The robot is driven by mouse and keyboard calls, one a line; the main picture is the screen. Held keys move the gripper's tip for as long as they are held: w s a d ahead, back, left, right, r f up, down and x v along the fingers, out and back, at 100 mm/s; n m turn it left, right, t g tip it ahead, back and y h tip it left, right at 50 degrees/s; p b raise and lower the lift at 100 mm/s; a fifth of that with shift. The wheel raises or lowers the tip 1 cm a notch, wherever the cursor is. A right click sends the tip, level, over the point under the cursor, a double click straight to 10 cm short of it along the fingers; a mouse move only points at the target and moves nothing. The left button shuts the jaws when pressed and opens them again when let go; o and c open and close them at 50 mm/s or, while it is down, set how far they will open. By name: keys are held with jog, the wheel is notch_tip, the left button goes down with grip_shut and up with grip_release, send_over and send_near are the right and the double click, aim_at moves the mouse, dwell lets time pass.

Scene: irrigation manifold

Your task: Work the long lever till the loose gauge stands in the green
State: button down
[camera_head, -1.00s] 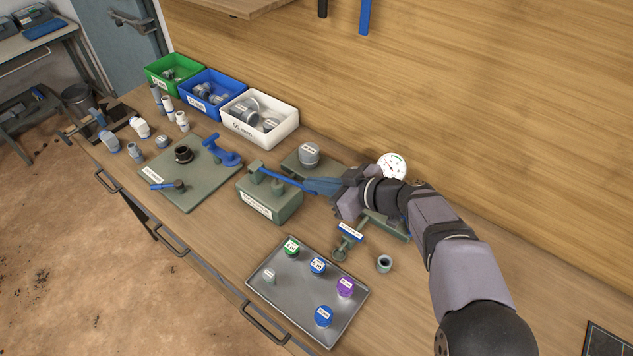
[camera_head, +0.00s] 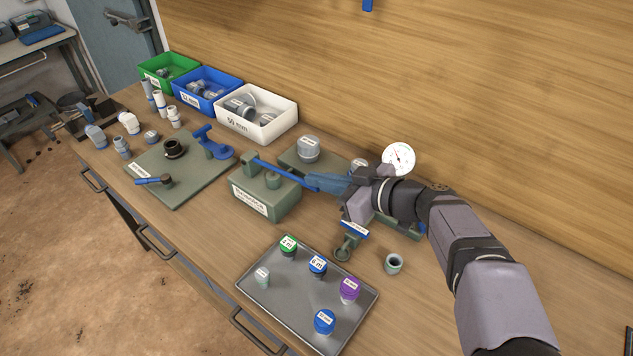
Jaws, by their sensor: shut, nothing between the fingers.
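The long blue lever (camera_head: 283,172) runs from the green-grey pump block (camera_head: 262,203) rightwards to a wider blue handle (camera_head: 326,184), sloping down in the picture. My gripper (camera_head: 350,192) is at the handle's right end, shut with nothing held between its fingers. It overlaps the handle end in this view; I cannot tell whether they touch. The round white gauge (camera_head: 398,158) stands upright behind my wrist, against the wooden back panel. Its dial faces me, but the needle is too small to read against the green. My arm hides part of the fittings below the gauge.
A metal tray (camera_head: 285,317) with several coloured caps lies in front. A green-grey plate (camera_head: 190,190) with blue fittings is left of the pump block. Green, blue and white bins (camera_head: 262,133) line the back. A small grey-green ring fitting (camera_head: 393,263) stands below my arm.

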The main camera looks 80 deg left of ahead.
jog(key=shift+g+y, duration=0.9)
jog(key=shift+w+d+f+b, duration=0.2)
jog(key=shift+f+b, duration=1.2)
jog(key=shift+b, duration=3.15)
jog(key=shift+w+d+f+b, duration=0.15)
jog(key=shift+f+b, duration=1.25)
jog(key=shift+b, duration=3.15)
jog(key=shift+s, duration=0.1)
notch_tip(320, 180, up, 5)
jog(key=b+v, duration=0.2)
jog(key=v, duration=0.8)
jog(key=shift+r, duration=0.35)
